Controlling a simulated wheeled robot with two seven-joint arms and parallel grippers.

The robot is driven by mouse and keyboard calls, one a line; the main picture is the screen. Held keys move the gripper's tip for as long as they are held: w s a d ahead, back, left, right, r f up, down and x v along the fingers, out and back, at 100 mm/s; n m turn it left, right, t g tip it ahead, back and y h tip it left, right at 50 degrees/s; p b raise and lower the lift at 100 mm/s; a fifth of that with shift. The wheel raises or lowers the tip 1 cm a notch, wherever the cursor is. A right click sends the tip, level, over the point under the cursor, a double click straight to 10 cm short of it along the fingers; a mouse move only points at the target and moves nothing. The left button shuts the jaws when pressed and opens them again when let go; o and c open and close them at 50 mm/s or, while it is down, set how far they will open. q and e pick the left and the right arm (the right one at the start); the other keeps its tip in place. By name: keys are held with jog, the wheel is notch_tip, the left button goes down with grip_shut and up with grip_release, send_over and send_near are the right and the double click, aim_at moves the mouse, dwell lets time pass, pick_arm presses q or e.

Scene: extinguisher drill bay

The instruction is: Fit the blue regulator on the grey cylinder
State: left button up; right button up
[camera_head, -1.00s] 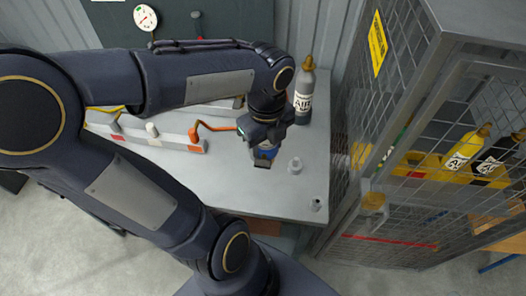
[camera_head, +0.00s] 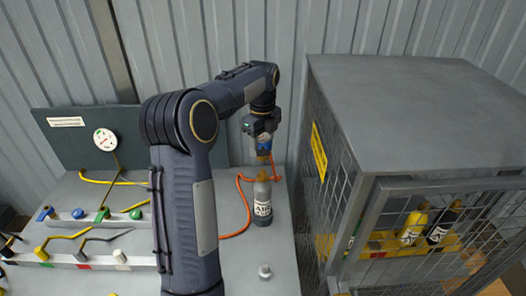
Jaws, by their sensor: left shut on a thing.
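The grey cylinder (camera_head: 262,208), labelled AIR, stands upright on the grey bench. Its brass top (camera_head: 263,175) points up. My left gripper (camera_head: 262,136) is directly above it in the picture and shut on the blue regulator (camera_head: 264,144). The regulator hangs below the jaws, with a yellowish lower part just over the brass top. I cannot tell whether the two touch. An orange hose (camera_head: 239,200) curves down beside the cylinder from near the regulator. The jaws hide part of the regulator. My right gripper is out of view.
A mesh cage (camera_head: 430,115) stands close on the right, with yellow and black cylinders inside. A small metal fitting (camera_head: 265,271) stands on the bench in front. A gauge (camera_head: 105,139) is on the back panel; a rack of coloured-ended hoses (camera_head: 100,262) lies left.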

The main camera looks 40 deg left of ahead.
pick_arm(q)
jog(key=shift+f, duration=0.8)
notch_tip(320, 180, down, 2)
jog(key=shift+f+b, duration=0.1)
jog(key=shift+b, duration=1.05)
jog(key=shift+f, duration=0.2)
jog(key=shift+p, duration=0.3)
jog(key=shift+f, duration=0.25)
jog(key=shift+f+b, duration=0.7)
jog(key=shift+f, duration=0.25)
dwell(0.5)
